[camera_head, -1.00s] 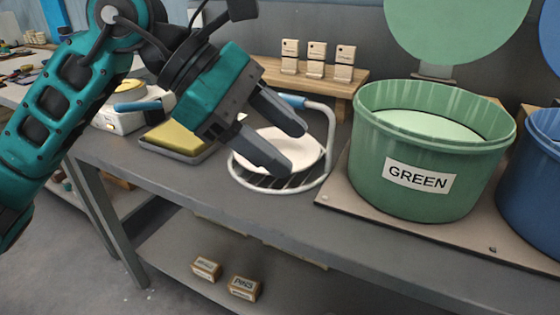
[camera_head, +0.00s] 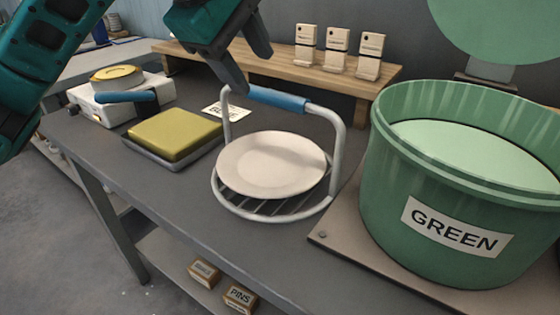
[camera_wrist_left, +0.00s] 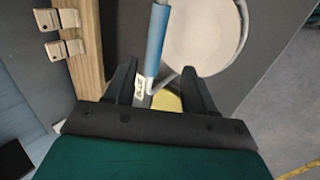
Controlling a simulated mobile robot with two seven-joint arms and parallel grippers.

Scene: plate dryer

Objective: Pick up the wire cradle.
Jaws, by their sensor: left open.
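The wire cradle (camera_head: 340,150) stands upright on the grey bench. It is a white wire basket with a tall arched handle and a blue grip (camera_head: 278,98). A cream-white plate (camera_head: 272,163) lies in it. My left gripper (camera_head: 252,72) is open and empty, just above and behind the left end of the blue grip. In the left wrist view, the blue grip (camera_wrist_left: 157,40) runs lengthwise between the open fingers (camera_wrist_left: 158,72), and the plate (camera_wrist_left: 203,35) shows to the right. I cannot tell whether a finger touches the grip. My right gripper is out of view.
A green tub (camera_head: 450,190) labelled GREEN stands on a board (camera_head: 335,235) to the right. A yellow sponge on a tray (camera_head: 172,135) and a white box with a blue handle (camera_head: 105,108) are left. A wooden shelf (camera_head: 285,65) with small blocks lies behind.

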